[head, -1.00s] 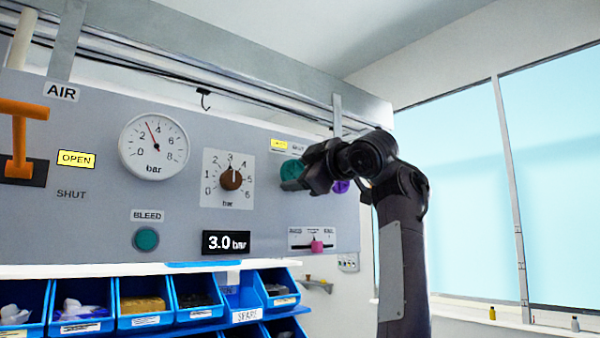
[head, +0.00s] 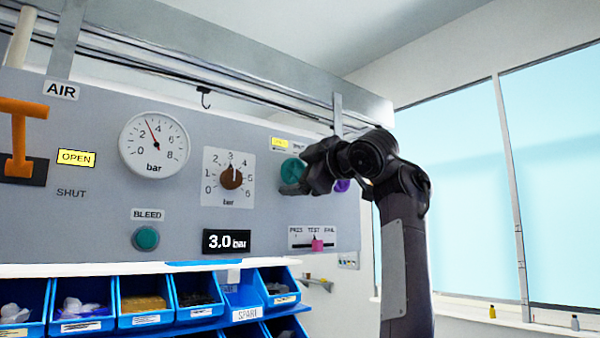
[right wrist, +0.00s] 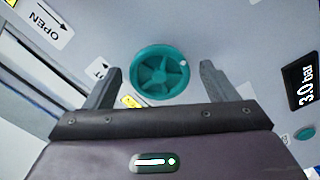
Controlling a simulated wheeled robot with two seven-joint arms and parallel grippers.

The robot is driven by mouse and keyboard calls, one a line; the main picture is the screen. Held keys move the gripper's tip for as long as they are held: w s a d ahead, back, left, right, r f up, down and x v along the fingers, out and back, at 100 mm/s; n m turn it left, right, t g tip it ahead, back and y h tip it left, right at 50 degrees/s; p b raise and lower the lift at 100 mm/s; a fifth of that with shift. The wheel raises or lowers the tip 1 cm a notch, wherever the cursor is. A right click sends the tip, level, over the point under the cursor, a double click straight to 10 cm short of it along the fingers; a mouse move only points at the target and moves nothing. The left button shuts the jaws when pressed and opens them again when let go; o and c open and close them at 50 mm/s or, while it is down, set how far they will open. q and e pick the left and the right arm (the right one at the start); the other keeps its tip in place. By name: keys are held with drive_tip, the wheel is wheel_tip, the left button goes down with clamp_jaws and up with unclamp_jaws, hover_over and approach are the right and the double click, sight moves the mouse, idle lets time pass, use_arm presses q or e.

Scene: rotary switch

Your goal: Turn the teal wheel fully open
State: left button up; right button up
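The teal wheel (head: 291,171) is a round spoked handwheel on the right part of the grey panel. In the head view my right gripper (head: 292,187) is in front of it and partly covers it. In the right wrist view the wheel (right wrist: 160,73) lies between the two spread fingers of my right gripper (right wrist: 160,88), with a gap on each side. The fingers are open and I see nothing held. A white dot shows on the wheel's rim. My left gripper is not in view.
A purple knob (head: 342,185) is just right of my gripper. A pink slider (head: 317,245) is below. A brown dial (head: 231,179), gauge (head: 154,146), teal bleed button (head: 146,238) and orange lever (head: 20,140) are to the left. Blue bins (head: 140,302) stand below the panel.

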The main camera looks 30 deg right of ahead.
drive_tip(key=shift+s+f+b, duration=0.1)
drive_tip(key=shift+s+b, duration=0.25)
drive_tip(key=s+b, duration=0.4)
drive_tip(key=s, duration=0.3)
drive_tip(key=shift+d, duration=0.3)
